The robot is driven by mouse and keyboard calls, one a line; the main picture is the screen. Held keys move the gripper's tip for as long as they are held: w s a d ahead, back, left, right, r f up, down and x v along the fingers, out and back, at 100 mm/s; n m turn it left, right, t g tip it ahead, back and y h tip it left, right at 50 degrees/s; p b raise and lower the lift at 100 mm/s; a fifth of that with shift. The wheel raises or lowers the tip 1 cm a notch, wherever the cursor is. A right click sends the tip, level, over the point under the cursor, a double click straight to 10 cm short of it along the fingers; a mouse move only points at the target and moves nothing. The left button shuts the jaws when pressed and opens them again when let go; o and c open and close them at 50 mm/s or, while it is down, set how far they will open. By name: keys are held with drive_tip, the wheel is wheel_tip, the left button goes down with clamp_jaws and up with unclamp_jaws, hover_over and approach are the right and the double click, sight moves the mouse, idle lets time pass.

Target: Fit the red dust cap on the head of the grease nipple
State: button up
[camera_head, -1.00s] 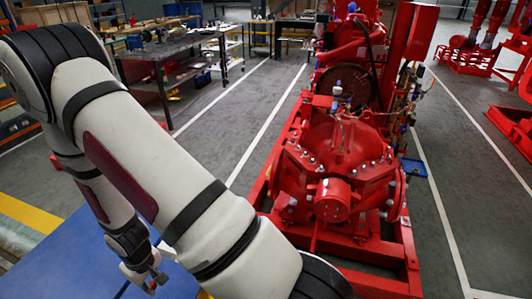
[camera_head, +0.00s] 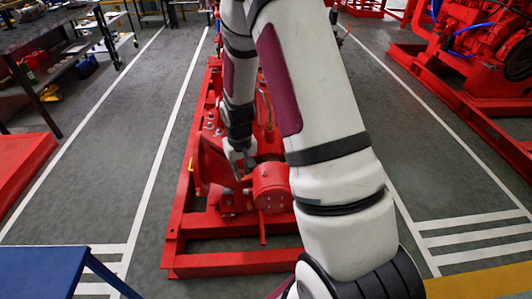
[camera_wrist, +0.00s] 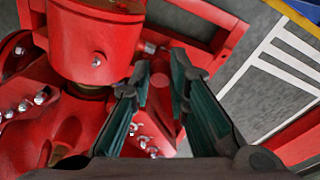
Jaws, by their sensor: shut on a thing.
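My gripper (camera_wrist: 160,78) is shut on a small red thing (camera_wrist: 160,81), which looks like the dust cap and is hard to tell from the red metal behind it. In the head view my gripper (camera_head: 240,165) is beside the red pump, left of its round end housing (camera_head: 271,188). The wrist view shows a red cylindrical housing (camera_wrist: 98,35) left of the fingertips. A small grey metal fitting (camera_wrist: 97,62) stands on its face, apart from the gripper. I cannot tell whether it is the grease nipple.
The pump sits on a red base frame (camera_head: 172,250). My arm hides much of the pumpset. A blue table (camera_head: 40,272) is at lower left, and another red pumpset (camera_head: 490,45) stands at upper right. Grey floor (camera_head: 115,130) is open to the left.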

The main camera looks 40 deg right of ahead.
wheel_tip(320, 180, up, 3)
drive_tip(key=m+b, duration=0.2)
drive_tip(key=b, duration=0.1)
hover_over(266, 171)
drive_tip(key=shift+r, duration=0.1)
drive_tip(key=shift+h, duration=0.3)
drive_tip(key=shift+m, duration=0.9)
drive_tip(key=shift+a+f+b, duration=0.2)
drive_tip(key=shift+f+b, duration=2.3)
drive_tip(key=shift+f, duration=0.55)
drive_tip(key=shift+f+b, duration=0.95)
drive_tip(key=shift+f, duration=0.6)
drive_tip(key=shift+c, duration=0.3)
